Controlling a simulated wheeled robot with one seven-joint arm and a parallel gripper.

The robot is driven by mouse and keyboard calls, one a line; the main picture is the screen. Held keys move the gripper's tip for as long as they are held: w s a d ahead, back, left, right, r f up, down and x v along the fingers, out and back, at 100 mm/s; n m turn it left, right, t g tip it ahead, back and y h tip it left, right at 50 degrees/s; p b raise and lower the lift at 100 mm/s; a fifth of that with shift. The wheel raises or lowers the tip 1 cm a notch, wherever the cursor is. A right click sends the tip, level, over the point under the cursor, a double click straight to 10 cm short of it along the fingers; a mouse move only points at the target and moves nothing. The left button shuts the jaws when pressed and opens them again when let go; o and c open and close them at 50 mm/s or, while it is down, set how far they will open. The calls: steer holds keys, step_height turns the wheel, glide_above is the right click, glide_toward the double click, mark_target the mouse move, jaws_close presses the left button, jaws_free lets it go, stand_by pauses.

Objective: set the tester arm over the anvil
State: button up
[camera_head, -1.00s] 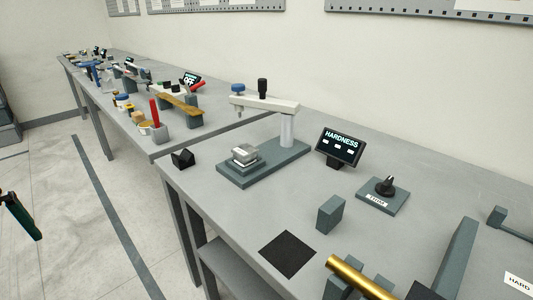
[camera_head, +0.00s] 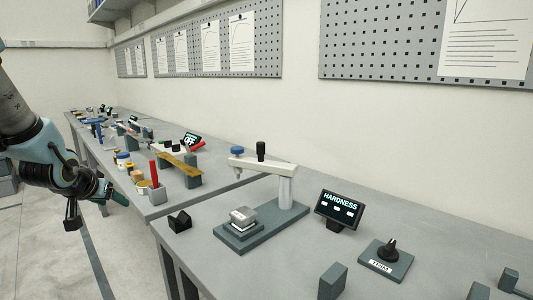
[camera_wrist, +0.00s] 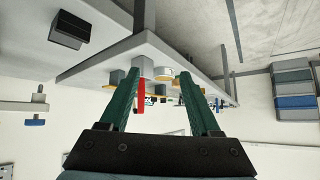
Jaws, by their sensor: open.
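The tester arm (camera_head: 266,167) is a pale bar on a light post, with a blue knob (camera_head: 237,150) and a black knob (camera_head: 261,151) on top. It reaches out from the post toward the left, and its tip is above and behind the anvil (camera_head: 243,216), a grey metal block on the dark base plate (camera_head: 261,234). The wrist view shows the tester arm (camera_wrist: 20,106) upside down at the left edge. My gripper (camera_head: 112,197) is at the left in the head view, well away from the tester arm. Its green fingers (camera_wrist: 158,85) are apart with nothing between them.
A HARDNESS display (camera_head: 339,207) and a knob marked TRIM (camera_head: 387,260) stand right of the tester. A small black block (camera_head: 180,221) sits at the bench's left edge. The farther bench (camera_head: 165,200) holds several tools, including an upright red handle (camera_head: 154,174).

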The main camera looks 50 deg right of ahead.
steer(key=s+d+r+m+g+h, duration=0.1)
steer(key=s+d+r+m+h, duration=0.15)
steer(key=d, duration=0.65)
steer(key=s+d+r+m+g+h, duration=0.15)
steer(key=d+h, duration=0.25)
steer(key=d, duration=0.6)
steer(key=m+g+h, duration=0.5)
steer(key=h, duration=0.1)
glide_toward(258, 148)
steer(key=shift+t+y, duration=0.25)
steer(key=d, duration=0.4)
steer(key=shift+s+d+r, duration=0.1)
steer(key=shift+s+r, duration=0.05)
steer(key=shift+r, duration=0.1)
steer(key=d+p, duration=0.3)
steer(key=d, duration=0.7)
steer(key=shift+w+p, duration=0.25)
steer(key=shift+p, duration=0.1)
steer(key=shift+d, duration=0.1)
steer(key=shift+c, duration=0.4)
jaws_close()
